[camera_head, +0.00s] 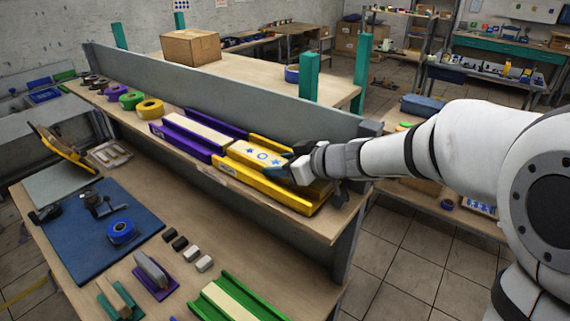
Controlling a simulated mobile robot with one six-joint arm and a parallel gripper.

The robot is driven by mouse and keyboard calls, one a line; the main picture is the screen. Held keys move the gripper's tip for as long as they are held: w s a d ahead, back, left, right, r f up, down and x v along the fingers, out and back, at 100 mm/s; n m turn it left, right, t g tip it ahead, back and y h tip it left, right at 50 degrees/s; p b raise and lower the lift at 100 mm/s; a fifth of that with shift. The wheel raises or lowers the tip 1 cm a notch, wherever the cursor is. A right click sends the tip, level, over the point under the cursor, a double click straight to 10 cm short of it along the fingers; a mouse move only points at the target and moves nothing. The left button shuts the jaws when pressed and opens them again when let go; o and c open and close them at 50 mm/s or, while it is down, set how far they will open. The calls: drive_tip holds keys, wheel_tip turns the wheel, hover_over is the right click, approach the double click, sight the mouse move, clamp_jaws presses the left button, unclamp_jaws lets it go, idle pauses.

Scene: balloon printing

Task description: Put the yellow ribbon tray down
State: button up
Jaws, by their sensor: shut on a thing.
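The yellow ribbon tray (266,188) is a long open tray with yellow side walls, holding a pale yellow ribbon printed with blue stars and a ring. It is at the right end of the raised shelf, in line with a purple tray (194,145). I cannot tell whether its underside touches the shelf. My gripper (297,168) is at the tray's right half, shut on it, reaching in from the right. My wrist hides part of the tray's far wall and right end, and the fingertips are hard to make out.
Green and yellow rolls (150,109) stand on the shelf left of the purple tray. A grey back panel (230,95) runs behind the shelf. Below are a blue mat (85,245), a blue tape roll (122,232), small blocks and a green tray (240,300). The shelf's right end is near.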

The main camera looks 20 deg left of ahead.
drive_tip(key=shift+f, duration=0.15)
drive_tip(key=o, duration=1.2)
drive_tip(key=shift+f, duration=0.1)
drive_tip(key=shift+c, duration=0.2)
drive_tip(key=shift+s+d+r, duration=0.1)
drive_tip(key=shift+d+r, duration=0.05)
drive_tip(key=shift+r, duration=0.1)
drive_tip(key=v, duration=1.1)
drive_tip(key=shift+s+d+b, duration=0.2)
drive_tip(key=shift+d+b, duration=0.15)
drive_tip(key=shift+b, duration=0.05)
